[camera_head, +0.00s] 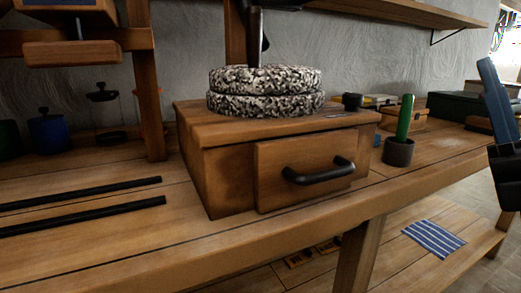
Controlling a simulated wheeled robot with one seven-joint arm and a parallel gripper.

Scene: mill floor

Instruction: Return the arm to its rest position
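The two speckled black-and-white stones lie stacked on a wooden mill box (215,165). The box's drawer (275,160) with a black handle (318,172) looks shut. A blue-and-black part at the right edge (497,120) seems to be mine.
The box stands on a wooden bench (130,245). Two black rails (85,205) lie on its left. A dark cup (398,152) with a green-handled tool (405,117) stands to the right. A blue jar (48,132) is at the back left. A striped cloth (433,239) lies on the lower shelf.

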